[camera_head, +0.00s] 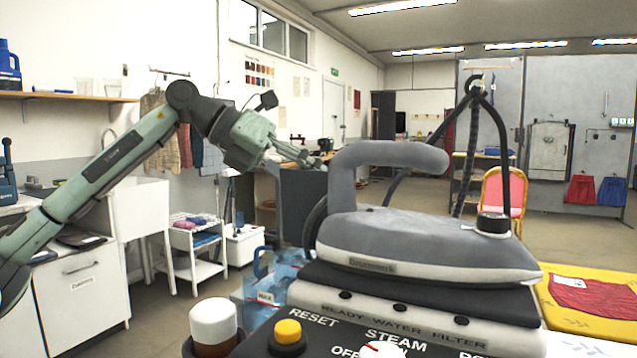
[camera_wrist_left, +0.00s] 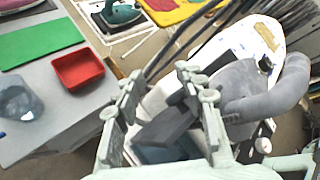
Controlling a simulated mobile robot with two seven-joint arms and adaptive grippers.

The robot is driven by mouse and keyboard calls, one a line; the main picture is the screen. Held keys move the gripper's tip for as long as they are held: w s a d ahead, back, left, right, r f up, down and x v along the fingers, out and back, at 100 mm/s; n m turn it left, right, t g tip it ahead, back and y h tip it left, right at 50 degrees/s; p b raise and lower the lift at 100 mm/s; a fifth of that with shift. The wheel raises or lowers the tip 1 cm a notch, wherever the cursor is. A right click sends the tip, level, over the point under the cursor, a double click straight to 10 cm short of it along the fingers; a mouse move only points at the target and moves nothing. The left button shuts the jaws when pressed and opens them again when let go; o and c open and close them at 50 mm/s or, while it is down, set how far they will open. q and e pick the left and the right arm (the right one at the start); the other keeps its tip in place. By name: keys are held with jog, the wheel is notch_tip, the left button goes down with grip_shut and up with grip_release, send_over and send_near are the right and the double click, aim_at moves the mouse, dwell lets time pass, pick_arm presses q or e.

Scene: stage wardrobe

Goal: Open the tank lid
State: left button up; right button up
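The steam station (camera_head: 400,300) stands close in front of me, with a grey iron (camera_head: 420,235) resting on top. My left gripper (camera_head: 318,161) is beyond the station, left of the iron's handle. A dark grey panel stands just below its fingertips (camera_head: 308,205). In the left wrist view the two fingers (camera_wrist_left: 163,95) are apart, with a dark grey slab (camera_wrist_left: 165,126) showing between and below them. A bluish surface (camera_wrist_left: 165,152) lies beside the slab. I cannot tell for sure whether the slab is the tank lid, or whether a finger touches it. My right gripper is not in view.
A white-topped knob (camera_head: 213,322) and a yellow button (camera_head: 288,332) are at the station's front. Clear blue water containers (camera_head: 275,275) stand to its left. The iron's black hose (camera_head: 478,130) rises behind. A red tray (camera_wrist_left: 78,69) lies on a grey table.

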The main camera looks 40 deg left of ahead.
pick_arm(q)
jog(key=shift+s+a+r, duration=0.1)
jog(key=shift+a+r, duration=0.35)
jog(key=shift+r, duration=0.1)
jog(key=s+a+r+p, duration=0.1)
jog(key=a+r+p, duration=0.1)
jog(key=a+r, duration=0.3)
jog(key=shift+s+r, duration=0.2)
jog(key=shift+s, duration=0.2)
jog(key=shift+a, duration=0.1)
dwell(0.4)
jog(key=v, duration=1.2)
